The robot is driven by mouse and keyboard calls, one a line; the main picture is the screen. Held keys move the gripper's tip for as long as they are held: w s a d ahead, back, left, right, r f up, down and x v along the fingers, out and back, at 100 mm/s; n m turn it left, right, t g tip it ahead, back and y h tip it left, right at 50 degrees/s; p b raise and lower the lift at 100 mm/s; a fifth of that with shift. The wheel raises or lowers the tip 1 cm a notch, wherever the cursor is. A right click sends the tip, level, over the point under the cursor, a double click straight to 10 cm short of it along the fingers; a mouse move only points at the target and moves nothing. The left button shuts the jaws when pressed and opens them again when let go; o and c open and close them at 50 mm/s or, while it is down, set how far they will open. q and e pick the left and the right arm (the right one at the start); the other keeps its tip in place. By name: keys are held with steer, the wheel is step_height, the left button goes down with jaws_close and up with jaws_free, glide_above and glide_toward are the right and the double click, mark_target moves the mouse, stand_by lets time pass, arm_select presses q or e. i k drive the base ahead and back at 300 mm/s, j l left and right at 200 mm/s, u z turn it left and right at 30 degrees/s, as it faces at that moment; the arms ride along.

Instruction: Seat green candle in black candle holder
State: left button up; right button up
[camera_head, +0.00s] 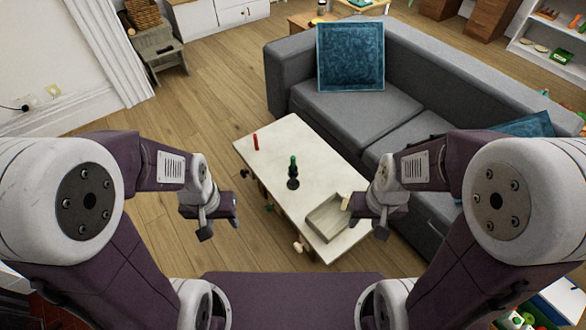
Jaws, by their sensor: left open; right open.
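A small green candle (293,164) stands upright at the middle of the pale table. The black candle holder (293,183) is directly below it, and the candle appears to stand in it; at this size I cannot tell how deep it sits. My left gripper (221,227) is open and empty, left of the table and apart from the candle. My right gripper (366,224) is open and empty, near the table's right edge beside the tray.
The low pale table (270,160) also bears a red candle (256,142) and a shallow tray (316,226). A small beige thing (345,200) is by the tray. A grey sofa (345,108) stands close behind the table. Wooden floor (215,100) is free to the left.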

mark_target(293, 183)
steer(key=i+l+z, duration=0.25)
steer(key=z, duration=0.2)
steer(key=i+l+z, duration=0.1)
steer(key=i+z, duration=0.35)
